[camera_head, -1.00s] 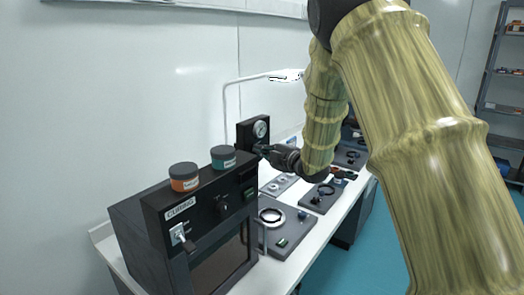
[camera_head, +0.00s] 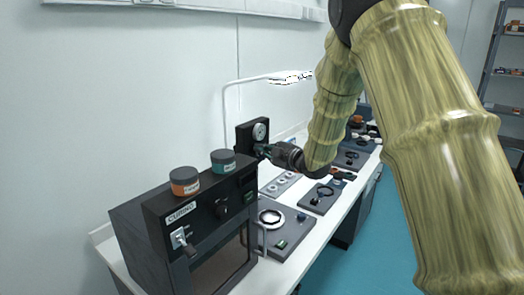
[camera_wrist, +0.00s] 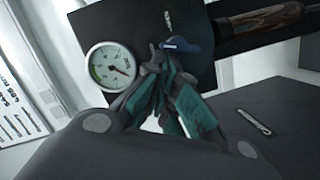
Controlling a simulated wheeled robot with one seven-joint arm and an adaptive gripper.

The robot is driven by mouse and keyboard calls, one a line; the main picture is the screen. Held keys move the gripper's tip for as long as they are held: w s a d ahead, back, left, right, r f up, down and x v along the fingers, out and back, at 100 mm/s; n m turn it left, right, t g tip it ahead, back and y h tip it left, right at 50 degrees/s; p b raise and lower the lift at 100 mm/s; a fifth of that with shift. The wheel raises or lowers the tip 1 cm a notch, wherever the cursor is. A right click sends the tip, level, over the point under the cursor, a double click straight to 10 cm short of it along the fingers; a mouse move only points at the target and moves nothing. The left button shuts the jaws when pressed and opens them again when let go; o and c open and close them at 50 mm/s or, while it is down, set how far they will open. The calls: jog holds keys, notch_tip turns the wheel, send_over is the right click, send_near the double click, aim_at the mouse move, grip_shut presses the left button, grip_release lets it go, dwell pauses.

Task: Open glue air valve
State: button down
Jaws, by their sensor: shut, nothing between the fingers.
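The glue air panel is a black upright plate (camera_head: 243,136) behind the curing box in the head view. It carries a round white gauge (camera_head: 260,131), which shows large in the wrist view (camera_wrist: 110,66) with a red needle. A small blue valve lever (camera_wrist: 181,46) sits on a grey fitting right of the gauge in the wrist view, lying roughly crosswise. My gripper (camera_wrist: 164,85) is shut, with its teal-padded fingertips just below the lever and close to it or touching; I cannot tell which. In the head view my gripper (camera_head: 264,151) is at the panel's lower right.
A black curing box (camera_head: 190,225) stands in front on the white bench, with an orange-labelled jar (camera_head: 184,181) and a teal-labelled jar (camera_head: 223,161) on top. Grey trays with rings (camera_head: 285,240) lie right of it. A white lamp arm (camera_head: 250,79) arches behind the panel.

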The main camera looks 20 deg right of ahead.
jog(key=shift+w+d+r+m, duration=0.1)
jog(key=shift+d+m, duration=0.05)
jog(key=shift+m, duration=0.35)
jog(key=shift+d+r, duration=0.1)
dwell(1.1)
dwell(1.0)
jog(key=s+d+r+b, duration=0.1)
jog(key=s+r+b, duration=0.2)
jog(key=s, duration=0.8)
jog(key=shift+d, duration=0.35)
